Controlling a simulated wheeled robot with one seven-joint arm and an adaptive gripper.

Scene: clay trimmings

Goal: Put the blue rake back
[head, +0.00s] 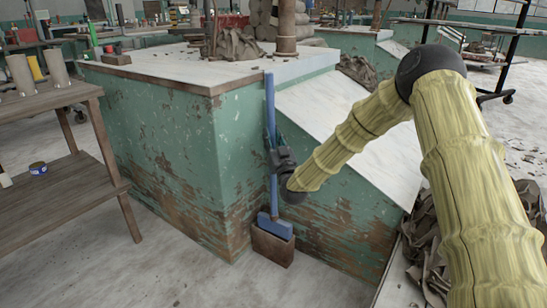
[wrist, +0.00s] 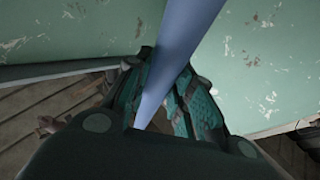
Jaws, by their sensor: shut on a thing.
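The blue rake (head: 270,100) stands upright against the corner of the green plinth in the head view. Its long handle rises just above the plinth top. Its blue head (head: 275,227) is at the bottom, at the mouth of a small brown box (head: 272,246) on the floor; how deep it sits inside is hidden. My gripper (head: 274,158) is shut around the handle at about mid-height. In the wrist view the blue handle (wrist: 178,55) passes between the two dark, teal-padded fingers (wrist: 165,105).
The green plinth (head: 160,130) with worn paint and a white top stands right behind the rake. A sloping white panel (head: 350,120) lies to the right. A wooden table (head: 60,200) stands at the left. Brown crumpled material (head: 425,240) lies at lower right. The floor in front is clear.

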